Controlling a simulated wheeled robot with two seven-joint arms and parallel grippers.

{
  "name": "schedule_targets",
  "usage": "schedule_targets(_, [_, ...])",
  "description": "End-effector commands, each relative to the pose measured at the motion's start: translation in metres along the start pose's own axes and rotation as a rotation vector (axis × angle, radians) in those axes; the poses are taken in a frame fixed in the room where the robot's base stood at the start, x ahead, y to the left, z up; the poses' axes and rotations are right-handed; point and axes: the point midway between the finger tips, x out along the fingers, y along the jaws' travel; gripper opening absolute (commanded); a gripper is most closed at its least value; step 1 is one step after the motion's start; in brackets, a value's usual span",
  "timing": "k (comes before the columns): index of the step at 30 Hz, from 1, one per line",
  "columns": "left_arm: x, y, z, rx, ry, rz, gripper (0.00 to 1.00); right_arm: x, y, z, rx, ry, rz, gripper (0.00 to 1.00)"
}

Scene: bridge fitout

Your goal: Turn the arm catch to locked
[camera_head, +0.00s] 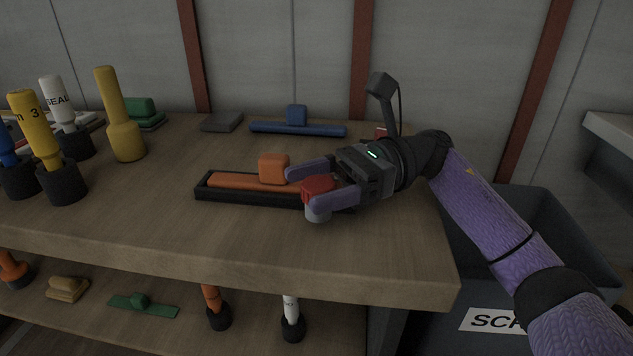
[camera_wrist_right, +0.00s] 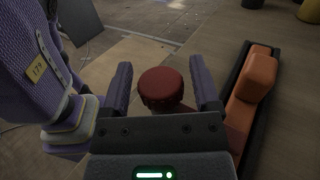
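A red ribbed round knob (camera_head: 318,188) on a pale stub stands on the wooden bench, at the front right of a long black tray (camera_head: 232,198). I cannot tell whether this knob is the arm catch; no locked mark is readable. My right gripper (camera_head: 303,186) reaches in from the right with a finger on each side of the knob. In the right wrist view the knob (camera_wrist_right: 166,88) sits between the open fingers, with a gap on both sides. The knob's base is largely hidden there. My left gripper is not in view.
An orange bar with an orange block (camera_head: 273,168) lies in the black tray, close beside the gripper. A blue bar (camera_head: 298,129) and a grey block (camera_head: 222,121) lie behind. Yellow (camera_head: 124,138) and white handled tools stand left. A dark bin (camera_head: 566,232) stands right of the bench.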

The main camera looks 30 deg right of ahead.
Motion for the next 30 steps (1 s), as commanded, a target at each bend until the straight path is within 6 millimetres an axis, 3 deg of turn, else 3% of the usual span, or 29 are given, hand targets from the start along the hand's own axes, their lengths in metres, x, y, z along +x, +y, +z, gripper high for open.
schedule_targets(11, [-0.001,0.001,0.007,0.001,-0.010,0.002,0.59,-0.004,0.000,0.000,0.000,0.001,-0.001,0.93])
schedule_targets(14, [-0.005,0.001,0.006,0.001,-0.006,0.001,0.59,-0.020,-0.001,0.002,0.001,0.001,-0.005,0.93])
schedule_targets(21, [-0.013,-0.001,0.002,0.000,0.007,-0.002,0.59,-0.078,0.000,0.002,0.000,-0.002,-0.005,0.93])
schedule_targets(25, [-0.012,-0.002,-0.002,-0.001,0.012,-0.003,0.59,-0.095,-0.001,0.001,-0.001,0.000,-0.002,0.93])
schedule_targets(30, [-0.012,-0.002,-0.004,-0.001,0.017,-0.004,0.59,-0.100,0.000,-0.001,0.001,0.000,0.001,0.93])
